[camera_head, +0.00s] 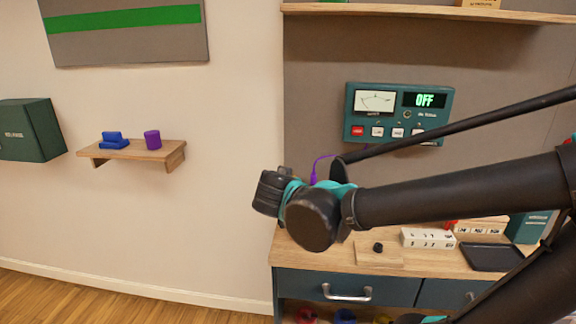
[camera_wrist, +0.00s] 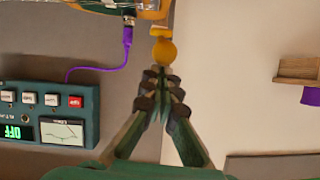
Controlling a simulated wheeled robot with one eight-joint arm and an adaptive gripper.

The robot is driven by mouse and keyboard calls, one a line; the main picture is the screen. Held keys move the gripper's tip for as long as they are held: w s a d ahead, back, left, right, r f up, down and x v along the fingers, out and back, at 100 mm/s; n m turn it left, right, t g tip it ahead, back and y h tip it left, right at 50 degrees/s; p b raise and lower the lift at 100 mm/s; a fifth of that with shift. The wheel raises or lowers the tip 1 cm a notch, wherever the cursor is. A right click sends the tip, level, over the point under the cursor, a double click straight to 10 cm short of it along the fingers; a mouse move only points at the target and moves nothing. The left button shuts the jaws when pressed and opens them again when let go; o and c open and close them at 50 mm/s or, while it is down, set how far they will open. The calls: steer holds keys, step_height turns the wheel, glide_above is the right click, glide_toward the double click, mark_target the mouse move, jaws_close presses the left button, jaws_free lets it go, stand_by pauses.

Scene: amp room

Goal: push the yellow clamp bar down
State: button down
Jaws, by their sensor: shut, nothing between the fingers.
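The yellow clamp bar (camera_wrist: 164,49) shows in the wrist view as a rounded yellow end with a short neck, at the top middle. It is beside the yellow-edged corner of a dark unit (camera_wrist: 110,6) that is cut off by the top edge. My gripper (camera_wrist: 160,75) is shut and empty, its fingertips just short of the yellow end in the picture. I cannot tell whether they touch it. In the head view my arm hides the clamp bar and the fingers.
A purple plug (camera_wrist: 127,36) with a purple cable hangs beside the clamp bar. A teal panel (camera_head: 361,134) reads OFF on the wall. The wooden bench (camera_head: 460,262) holds a white block (camera_head: 427,238) and a dark tray (camera_head: 490,257). A small shelf (camera_head: 131,150) is at the left.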

steer(key=s+f, duration=0.3)
steer(key=f, duration=0.7)
steer(key=shift+f, duration=0.4)
steer(key=shift+w+r, duration=0.1)
